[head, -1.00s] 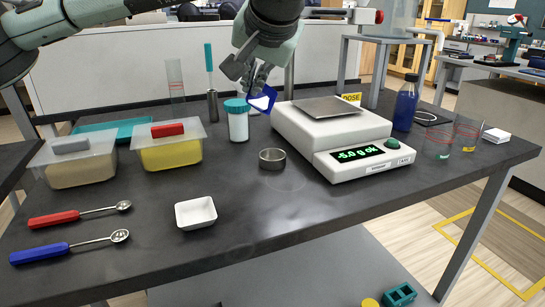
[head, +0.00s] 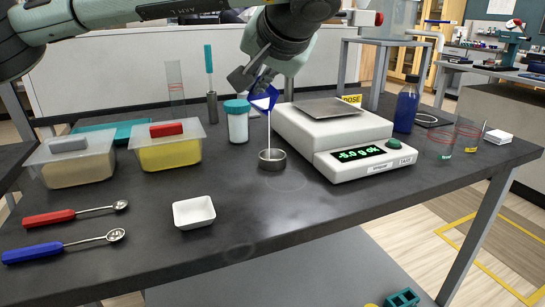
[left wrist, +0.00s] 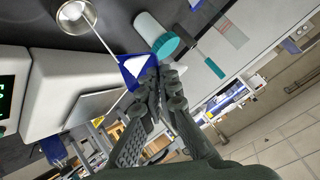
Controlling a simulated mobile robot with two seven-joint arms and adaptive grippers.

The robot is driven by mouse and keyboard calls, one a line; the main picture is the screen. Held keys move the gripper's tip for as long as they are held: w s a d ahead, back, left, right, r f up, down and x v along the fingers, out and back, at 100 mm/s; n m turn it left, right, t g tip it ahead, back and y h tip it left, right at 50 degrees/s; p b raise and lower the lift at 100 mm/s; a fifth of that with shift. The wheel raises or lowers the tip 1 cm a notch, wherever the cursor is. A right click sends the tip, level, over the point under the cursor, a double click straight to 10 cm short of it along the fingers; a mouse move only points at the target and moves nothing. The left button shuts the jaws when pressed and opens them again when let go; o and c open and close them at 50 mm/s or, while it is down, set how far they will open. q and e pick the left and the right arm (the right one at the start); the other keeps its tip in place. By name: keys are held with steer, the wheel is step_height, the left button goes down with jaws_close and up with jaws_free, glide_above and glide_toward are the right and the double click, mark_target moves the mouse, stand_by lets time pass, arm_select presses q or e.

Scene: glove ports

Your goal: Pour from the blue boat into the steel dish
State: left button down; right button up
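My left gripper (head: 252,76) is shut on the blue boat (head: 264,95) above the steel dish (head: 272,160). The boat is steeply tilted, with white powder in it. A thin white stream (head: 269,130) runs from its lower edge down into the dish. The left wrist view shows the boat (left wrist: 137,68) at the fingertips (left wrist: 156,84), and the stream reaching the dish (left wrist: 74,17), where white powder shows. The dish stands upright on the dark bench. My right gripper is not in view.
A balance (head: 340,140) with a lit green display stands close right of the dish. A teal-lidded jar (head: 238,122) stands close left. A white tray (head: 194,212), two tubs, spoons and a blue bottle (head: 405,108) are also on the bench. The front middle is clear.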

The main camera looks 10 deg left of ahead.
arm_select(q)
steer(key=shift+s+d+y, duration=0.15)
steer(key=shift+y, duration=0.15)
steer(key=shift+t+b, duration=0.3)
steer(key=shift+b, duration=0.15)
steer(key=shift+s+d+t+y+b, duration=0.2)
steer(key=shift+d+t+y+b, duration=0.05)
steer(key=shift+t+y+b, duration=0.3)
stand_by(0.4)
steer(key=shift+s+d+f+m+t+y+b, duration=0.1)
steer(key=shift+s+d+m+t+y+b, duration=0.3)
steer(key=shift+b, duration=0.5)
steer(key=shift+w, duration=0.1)
steer(key=shift+s+d+f+t+y+b, duration=0.15)
steer(key=shift+s+t+y+b, duration=0.1)
steer(key=shift+t+y+b, duration=0.6)
